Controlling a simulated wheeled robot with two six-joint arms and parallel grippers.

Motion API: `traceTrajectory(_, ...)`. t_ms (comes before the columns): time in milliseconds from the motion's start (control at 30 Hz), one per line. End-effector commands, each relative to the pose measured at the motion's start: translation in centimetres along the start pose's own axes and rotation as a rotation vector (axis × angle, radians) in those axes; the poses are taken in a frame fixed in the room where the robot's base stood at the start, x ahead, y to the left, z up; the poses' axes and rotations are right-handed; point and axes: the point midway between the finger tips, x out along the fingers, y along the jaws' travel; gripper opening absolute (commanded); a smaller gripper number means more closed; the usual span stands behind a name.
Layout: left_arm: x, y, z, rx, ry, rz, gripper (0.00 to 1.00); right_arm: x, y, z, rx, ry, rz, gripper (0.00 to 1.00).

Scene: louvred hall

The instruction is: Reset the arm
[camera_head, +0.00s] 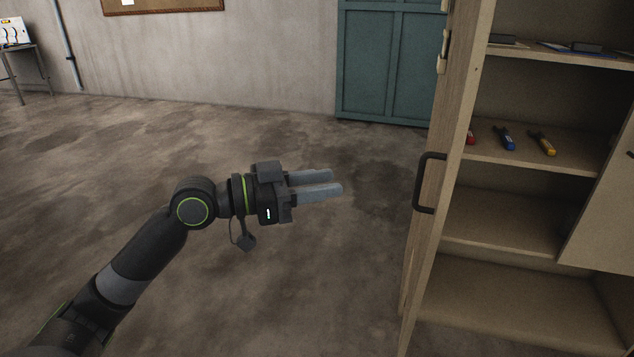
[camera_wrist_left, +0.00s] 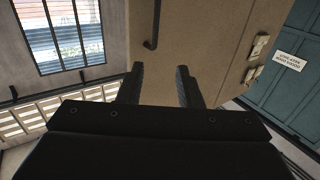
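My left arm reaches in from the left in the head view. My left gripper (camera_head: 334,182) is in the air in front of the cabinet, with its fingers pointing right toward the cabinet door. The two fingers are apart with nothing between them. In the left wrist view the gripper (camera_wrist_left: 160,82) also shows open and empty, with the cabinet door's outer face (camera_wrist_left: 205,35) beyond it. A gap lies between the fingertips and the open cabinet door (camera_head: 455,130) with its dark handle (camera_head: 428,183). My right gripper is in neither view.
The open cabinet's shelf (camera_head: 575,160) holds a red, a blue and a yellow-handled tool (camera_head: 546,146). A teal door (camera_head: 385,60) stands in the back wall. A small table (camera_head: 22,50) is at the far left. The floor around my left arm is clear.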

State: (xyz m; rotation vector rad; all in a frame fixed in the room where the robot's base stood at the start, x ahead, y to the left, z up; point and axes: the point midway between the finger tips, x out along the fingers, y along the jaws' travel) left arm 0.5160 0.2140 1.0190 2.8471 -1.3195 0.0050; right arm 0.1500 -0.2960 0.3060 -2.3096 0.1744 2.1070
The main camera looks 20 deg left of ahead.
Motion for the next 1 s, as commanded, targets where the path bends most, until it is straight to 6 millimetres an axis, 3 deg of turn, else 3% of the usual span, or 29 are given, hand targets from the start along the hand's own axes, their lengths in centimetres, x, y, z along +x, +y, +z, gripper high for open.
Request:
traceTrajectory(533, 0.0, 0.0, 0.0, -0.001, 0.0, -0.001, 0.32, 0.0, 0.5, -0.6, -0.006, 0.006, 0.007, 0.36)
traceTrajectory(667, 0.1, -1.4, 1.6, -0.028, -0.012, -0.042, 0.32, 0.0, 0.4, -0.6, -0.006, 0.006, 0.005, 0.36)
traceTrajectory(767, -0.1, -4.3, 5.5, -0.086, -0.046, -0.135, 0.32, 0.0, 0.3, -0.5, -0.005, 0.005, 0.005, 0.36)
traceTrajectory(867, -0.9, -7.7, 11.7, -0.161, -0.111, -0.264, 0.32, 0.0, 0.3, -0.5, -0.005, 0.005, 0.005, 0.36)
traceTrajectory(900, -1.4, -8.9, 14.6, -0.192, -0.145, -0.318, 0.32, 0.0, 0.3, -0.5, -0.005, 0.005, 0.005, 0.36)
traceTrajectory(1000, -3.2, -10.8, 21.9, -0.26, -0.237, -0.44, 0.32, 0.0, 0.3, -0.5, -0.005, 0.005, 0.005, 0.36)
